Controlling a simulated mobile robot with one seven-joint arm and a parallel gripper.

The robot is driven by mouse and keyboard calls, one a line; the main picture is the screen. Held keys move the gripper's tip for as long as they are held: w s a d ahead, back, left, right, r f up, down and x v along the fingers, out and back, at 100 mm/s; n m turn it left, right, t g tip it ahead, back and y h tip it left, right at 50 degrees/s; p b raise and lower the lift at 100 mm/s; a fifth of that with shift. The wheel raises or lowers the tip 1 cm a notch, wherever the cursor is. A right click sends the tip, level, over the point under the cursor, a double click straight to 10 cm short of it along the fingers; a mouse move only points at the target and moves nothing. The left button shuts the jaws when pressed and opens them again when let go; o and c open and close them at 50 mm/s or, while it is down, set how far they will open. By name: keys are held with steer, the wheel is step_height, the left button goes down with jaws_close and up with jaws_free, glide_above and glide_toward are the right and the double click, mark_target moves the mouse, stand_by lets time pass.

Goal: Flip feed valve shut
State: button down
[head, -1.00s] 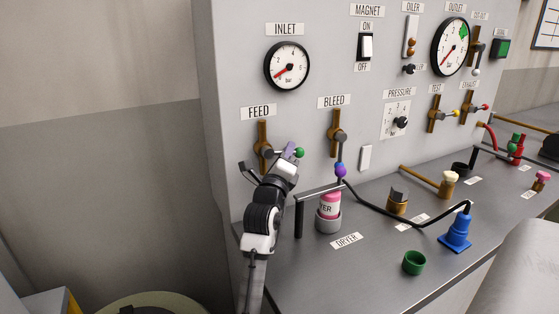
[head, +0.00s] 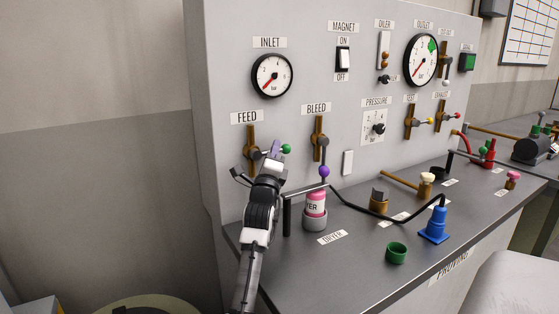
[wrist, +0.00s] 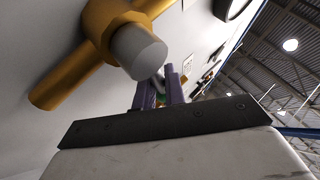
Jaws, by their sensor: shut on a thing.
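The feed valve (head: 251,140) is a brass vertical pipe with a grey hub under the FEED label (head: 246,117). Its lever points right, about level, and ends in a green knob (head: 286,149). My gripper (head: 275,148) is at the lever with its purple fingers closed on it, just short of the knob. In the wrist view, the brass pipe and grey hub (wrist: 138,52) fill the upper left. The purple fingers (wrist: 160,90) stand around the lever, and the green knob is mostly hidden behind them. My wrist hides part of the panel below the valve.
The bleed valve (head: 318,140) stands to the right, its purple-knobbed lever hanging down. Below, the grey bench (head: 300,262) bears a black rail, a pink-capped dryer (head: 316,203), a green cup (head: 396,253) and a blue fitting (head: 435,226). The wall to the left is clear.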

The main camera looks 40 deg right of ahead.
steer(key=shift+w+a+r, duration=0.1)
steer(key=c, duration=1.5)
jaws_free()
steer(key=b+v, duration=0.4)
steer(key=v, duration=0.9)
steer(key=shift+s+a+f, duration=0.25)
